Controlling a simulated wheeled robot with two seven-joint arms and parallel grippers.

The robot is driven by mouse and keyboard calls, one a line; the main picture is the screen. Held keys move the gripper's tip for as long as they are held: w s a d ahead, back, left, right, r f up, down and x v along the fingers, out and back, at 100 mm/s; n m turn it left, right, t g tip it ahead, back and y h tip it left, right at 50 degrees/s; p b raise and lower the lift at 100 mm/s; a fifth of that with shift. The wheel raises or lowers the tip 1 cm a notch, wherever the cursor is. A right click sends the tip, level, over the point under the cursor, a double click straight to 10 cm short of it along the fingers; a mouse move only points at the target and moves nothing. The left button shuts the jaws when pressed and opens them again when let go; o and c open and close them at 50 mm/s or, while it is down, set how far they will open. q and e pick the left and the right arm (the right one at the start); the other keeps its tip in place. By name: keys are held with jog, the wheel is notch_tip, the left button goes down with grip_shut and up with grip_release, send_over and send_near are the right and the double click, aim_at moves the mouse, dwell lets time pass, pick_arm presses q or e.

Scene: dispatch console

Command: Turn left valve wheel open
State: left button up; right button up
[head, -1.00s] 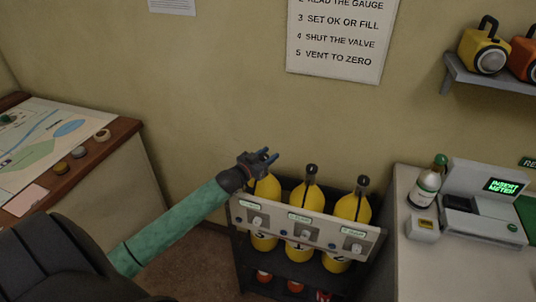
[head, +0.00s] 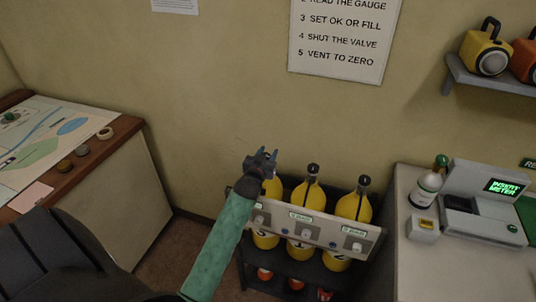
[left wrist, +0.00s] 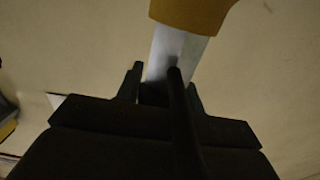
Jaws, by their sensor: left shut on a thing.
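Three yellow cylinders with dark valve tops stand in a dark rack. The left cylinder (head: 273,188) is mostly covered by my left gripper (head: 265,155) and forearm. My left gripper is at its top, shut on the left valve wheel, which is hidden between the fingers. In the left wrist view, the gripper (left wrist: 160,80) fingers sit at the end of a grey neck (left wrist: 178,50), below the yellow cylinder body (left wrist: 195,12). The middle valve (head: 312,169) and right valve (head: 364,181) are free. My right gripper is not in view.
A pale panel (head: 325,231) with gauges and knobs crosses the rack front. A counter (head: 450,268) with a bottle (head: 426,188) and a meter machine (head: 480,205) stands right. A map desk (head: 115,130) stands left.

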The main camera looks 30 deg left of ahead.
pick_arm(q)
jog(key=shift+r+y, duration=0.1)
jog(key=shift+y, duration=0.2)
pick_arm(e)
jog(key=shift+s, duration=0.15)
pick_arm(q)
jog(key=shift+a+n+g+y, duration=0.1)
jog(key=shift+n+g+y, duration=0.2)
jog(key=shift+n+y, duration=0.3)
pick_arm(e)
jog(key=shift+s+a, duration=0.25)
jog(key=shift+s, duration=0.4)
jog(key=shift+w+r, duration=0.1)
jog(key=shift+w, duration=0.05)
